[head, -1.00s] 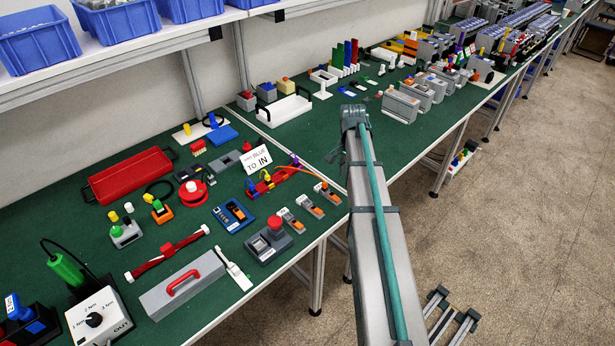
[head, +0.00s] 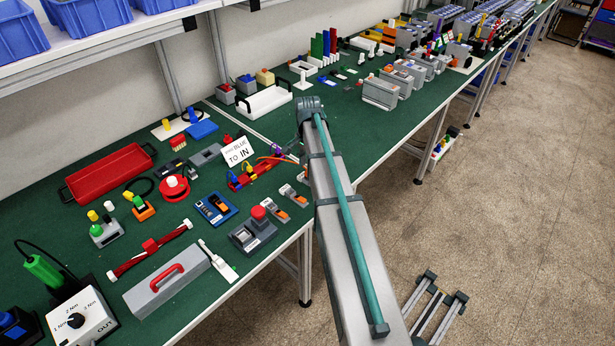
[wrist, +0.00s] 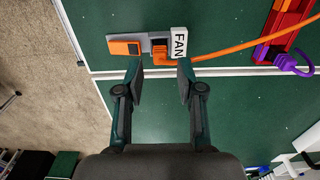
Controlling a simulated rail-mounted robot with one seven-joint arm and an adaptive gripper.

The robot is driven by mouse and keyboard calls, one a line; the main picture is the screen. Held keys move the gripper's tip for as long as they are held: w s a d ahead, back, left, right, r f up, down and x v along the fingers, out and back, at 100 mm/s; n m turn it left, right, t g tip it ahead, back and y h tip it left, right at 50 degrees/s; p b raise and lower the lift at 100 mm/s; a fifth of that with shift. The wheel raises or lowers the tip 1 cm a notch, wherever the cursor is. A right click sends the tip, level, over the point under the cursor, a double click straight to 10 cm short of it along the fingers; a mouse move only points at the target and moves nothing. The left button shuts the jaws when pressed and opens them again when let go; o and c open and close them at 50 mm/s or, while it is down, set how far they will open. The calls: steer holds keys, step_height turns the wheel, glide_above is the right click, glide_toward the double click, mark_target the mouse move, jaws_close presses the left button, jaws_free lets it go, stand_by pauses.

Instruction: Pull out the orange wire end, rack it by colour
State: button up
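In the wrist view, the orange wire (wrist: 235,45) runs from the right to an orange end (wrist: 160,52) seated at a grey block with an orange switch (wrist: 125,47). A white FAN label (wrist: 179,45) stands beside that end. My gripper (wrist: 161,82) is open and empty, its fingertips just below the block in the picture; contact cannot be told. A red rack (wrist: 287,22) with a purple loop (wrist: 285,57) lies at the upper right. In the head view, the orange wire (head: 268,158) passes behind my arm, which hides the gripper and the wired block.
Two similar switch blocks (head: 282,203) stand left of my arm. A white BLUE TO IN sign (head: 238,151) stands behind the rack. A red-button box (head: 254,229) is near the front edge.

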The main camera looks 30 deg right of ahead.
steer(key=shift+f+b, duration=0.45)
steer(key=shift+f, duration=1.3)
jaws_close()
steer(key=shift+r, duration=0.3)
steer(key=shift+r+p, duration=0.35)
steer(key=shift+p, duration=0.05)
steer(key=shift+r+p, duration=0.65)
steer(key=shift+r, duration=0.45)
